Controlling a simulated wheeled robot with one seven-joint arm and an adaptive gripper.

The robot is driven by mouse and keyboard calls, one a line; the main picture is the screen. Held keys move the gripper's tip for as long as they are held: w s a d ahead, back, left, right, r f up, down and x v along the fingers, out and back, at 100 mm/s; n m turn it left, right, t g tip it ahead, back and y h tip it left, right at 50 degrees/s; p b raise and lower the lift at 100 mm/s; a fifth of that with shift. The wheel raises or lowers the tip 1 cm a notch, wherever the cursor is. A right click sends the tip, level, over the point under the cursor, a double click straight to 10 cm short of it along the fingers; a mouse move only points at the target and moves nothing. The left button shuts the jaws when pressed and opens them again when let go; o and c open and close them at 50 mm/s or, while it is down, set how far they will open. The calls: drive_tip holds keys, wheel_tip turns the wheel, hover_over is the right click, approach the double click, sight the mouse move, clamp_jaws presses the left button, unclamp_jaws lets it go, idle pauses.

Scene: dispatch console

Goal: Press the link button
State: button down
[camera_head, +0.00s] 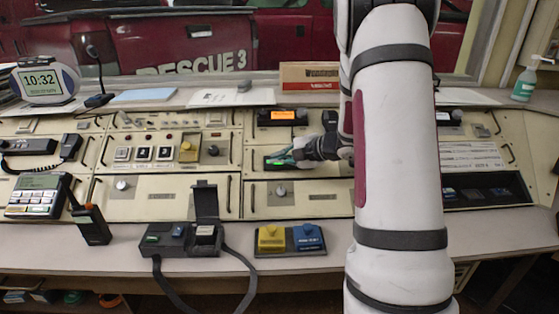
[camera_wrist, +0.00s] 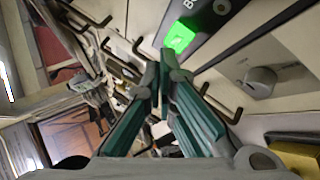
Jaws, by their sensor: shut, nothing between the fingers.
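No label reading "link" is legible in either view. A lit green button (camera_wrist: 180,37) sits on a dark strip panel (camera_wrist: 225,32) in the wrist view, just beyond my fingertips. Partly cut-off lettering shows beside it. In the head view the dark strip panel (camera_head: 270,167) lies mid-console, with green showing near my fingertips. My gripper (camera_wrist: 163,62) is shut and empty, its teal-padded fingers pointing at the panel close to the green button. I cannot tell whether they touch it. In the head view my gripper (camera_head: 284,158) partly hides the panel.
A silver knob (camera_wrist: 260,80) and several dark drawer handles stand out near my fingers. The head view shows an orange-lit display (camera_head: 282,115) above, and yellow (camera_head: 271,237) and blue (camera_head: 307,237) buttons on the desk. A handheld radio (camera_head: 91,225) stands at left.

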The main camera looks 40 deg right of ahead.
drive_tip(key=shift+r, duration=0.1)
drive_tip(key=s+r+p, duration=0.1)
drive_tip(key=a+r+p, duration=0.1)
drive_tip(key=r+p, duration=0.1)
drive_tip(key=s+r+p, duration=0.1)
drive_tip(key=r, duration=0.1)
drive_tip(key=shift+s+a+p, duration=0.35)
drive_tip(key=shift+a, duration=0.05)
idle(0.4)
